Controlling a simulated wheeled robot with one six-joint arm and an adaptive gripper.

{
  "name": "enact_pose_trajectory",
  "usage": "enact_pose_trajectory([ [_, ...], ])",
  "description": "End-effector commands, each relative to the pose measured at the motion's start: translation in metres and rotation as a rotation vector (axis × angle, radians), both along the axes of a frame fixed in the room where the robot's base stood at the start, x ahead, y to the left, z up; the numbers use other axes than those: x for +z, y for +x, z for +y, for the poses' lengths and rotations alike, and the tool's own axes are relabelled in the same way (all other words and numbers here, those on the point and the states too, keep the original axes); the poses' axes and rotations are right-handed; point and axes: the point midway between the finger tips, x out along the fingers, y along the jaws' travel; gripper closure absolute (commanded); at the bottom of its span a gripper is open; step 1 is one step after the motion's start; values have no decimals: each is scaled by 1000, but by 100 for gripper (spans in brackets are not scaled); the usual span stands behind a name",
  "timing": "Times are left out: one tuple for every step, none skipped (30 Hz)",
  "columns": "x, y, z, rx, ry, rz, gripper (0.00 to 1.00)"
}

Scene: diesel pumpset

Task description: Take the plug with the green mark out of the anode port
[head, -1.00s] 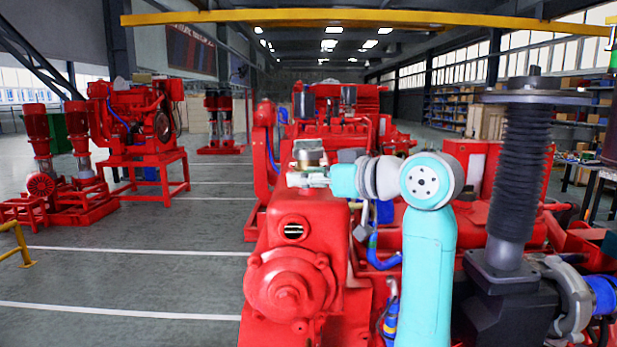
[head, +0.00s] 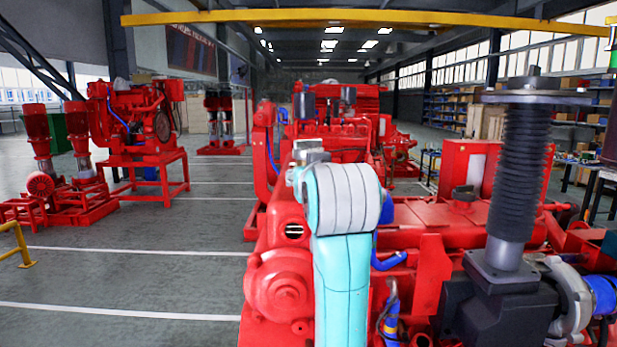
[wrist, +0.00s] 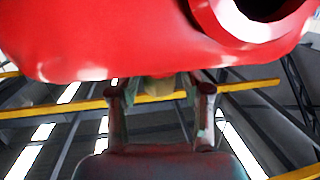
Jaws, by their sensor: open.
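My gripper (wrist: 159,93) is open in the wrist view, its two fingers pointing up at the underside of a red casting (wrist: 110,40). A small tan, plug-like piece (wrist: 159,87) shows between the fingertips, against the lower edge of the casting. I see gaps on both sides of it. I cannot see a green mark on it, so I cannot tell whether it is the marked plug. In the head view my turquoise and grey arm stands in front of the red pumpset (head: 280,285); my fingers and the port are hidden there.
A round dark opening with a red rim (wrist: 222,28) is at the upper right of the wrist view. In the head view, a black ribbed column (head: 517,165) stands at the right. A blue hose (head: 388,262) runs beside my arm. Open floor (head: 150,275) lies to the left.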

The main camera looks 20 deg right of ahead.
Motion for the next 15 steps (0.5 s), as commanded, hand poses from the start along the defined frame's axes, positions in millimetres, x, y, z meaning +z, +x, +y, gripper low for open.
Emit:
enact_pose_trajectory([
  [0, 1, 2, -26, 0, 1, 52],
  [0, 0, 1, -43, 0, 0, 52],
  [0, 0, 1, -61, 0, 0, 52],
  [0, 0, 1, -71, -1, 0, 52],
  [0, 0, 1, -80, 0, 0, 52],
  [0, 0, 1, -87, 0, 0, 52],
  [0, 0, 0, -90, 0, 0, 52],
  [0, 0, 0, -92, -1, 0, 52],
  [0, 0, 0, -92, 0, 0, 52],
  [0, 0, 0, -92, 0, 0, 52],
  [0, 0, 0, -92, -1, 0, 52],
  [0, 0, 0, -91, -1, 0, 52],
  [0, 0, 0, -91, -1, 0, 52],
  [0, 0, 0, -92, -1, 0, 52],
  [0, 0, 0, -95, 0, 1, 52],
])
